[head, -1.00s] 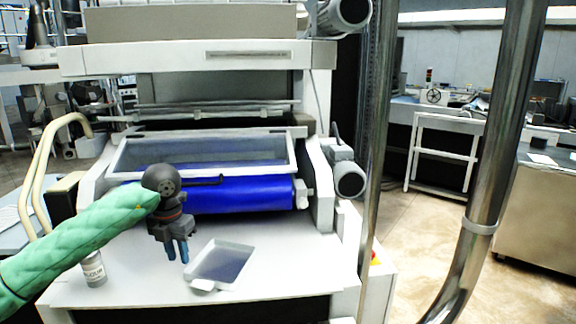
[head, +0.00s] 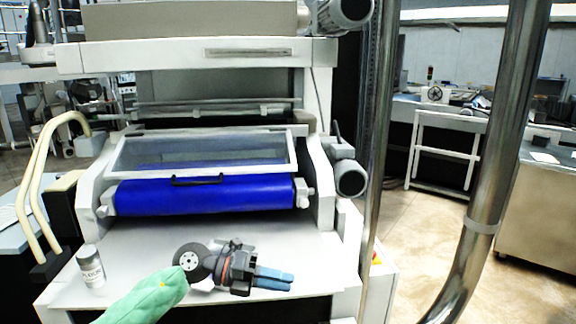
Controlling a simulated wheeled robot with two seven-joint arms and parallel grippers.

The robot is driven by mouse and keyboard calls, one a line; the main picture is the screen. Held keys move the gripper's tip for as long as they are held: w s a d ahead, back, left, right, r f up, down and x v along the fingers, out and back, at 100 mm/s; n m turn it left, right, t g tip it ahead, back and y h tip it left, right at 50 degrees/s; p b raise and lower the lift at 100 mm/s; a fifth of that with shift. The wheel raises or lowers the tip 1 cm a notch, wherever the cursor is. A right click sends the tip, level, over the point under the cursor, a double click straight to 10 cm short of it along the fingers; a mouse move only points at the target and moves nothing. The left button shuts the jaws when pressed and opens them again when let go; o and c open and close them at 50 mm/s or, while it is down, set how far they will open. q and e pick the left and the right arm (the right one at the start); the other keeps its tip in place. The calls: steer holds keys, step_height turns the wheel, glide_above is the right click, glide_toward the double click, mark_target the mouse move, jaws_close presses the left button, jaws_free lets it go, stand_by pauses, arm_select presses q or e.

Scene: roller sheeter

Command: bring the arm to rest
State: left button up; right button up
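My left gripper (head: 290,281) is low over the front of the white machine table (head: 130,265), its blue fingers pointing right. The fingers lie close together with nothing visible between them; whether they are slightly open or shut cannot be told. My green-sleeved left arm comes up from the bottom edge. My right gripper is out of view.
A small grey-lidded jar (head: 91,267) stands at the table's left. The blue roller (head: 205,194) with a clear-windowed guard (head: 205,150) is behind the gripper. The shallow tray is mostly hidden behind my gripper. A metal post (head: 490,170) rises at right.

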arm_select(q)
steer(key=w+a+r+n+t+h, duration=0.1)
steer(key=a+r+n+t, duration=0.1)
steer(key=n+t, duration=0.7)
steer(key=w+a+r+n+t, duration=0.1)
steer(key=a+n+t, duration=0.2)
steer(key=n+t, duration=0.6)
steer(key=s+a+f+n+y, duration=0.2)
steer(key=a+f+n+y, duration=0.4)
steer(key=f+n+y, duration=0.2)
steer(key=s+a+f+n+y, duration=0.2)
steer(key=a+f+n+y, duration=0.3)
steer(key=f+n+y, duration=0.35)
steer(key=s+a+f+n+g, duration=0.2)
steer(key=s+f+g, duration=0.5)
steer(key=s+f, duration=0.45)
steer(key=s+a+f+n+g, duration=0.2)
steer(key=s+f+g, duration=0.5)
steer(key=s, duration=0.7)
steer(key=s+d+f+g, duration=0.1)
steer(key=d+f, duration=0.2)
steer(key=f, duration=0.4)
steer(key=s+d+f, duration=0.1)
steer(key=d+f, duration=0.2)
steer(key=f, duration=0.4)
steer(key=shift+s+f+g+h, duration=0.15)
steer(key=shift+f+g+h, duration=0.2)
steer(key=shift+f+g, duration=0.05)
steer(key=shift+d, duration=0.1)
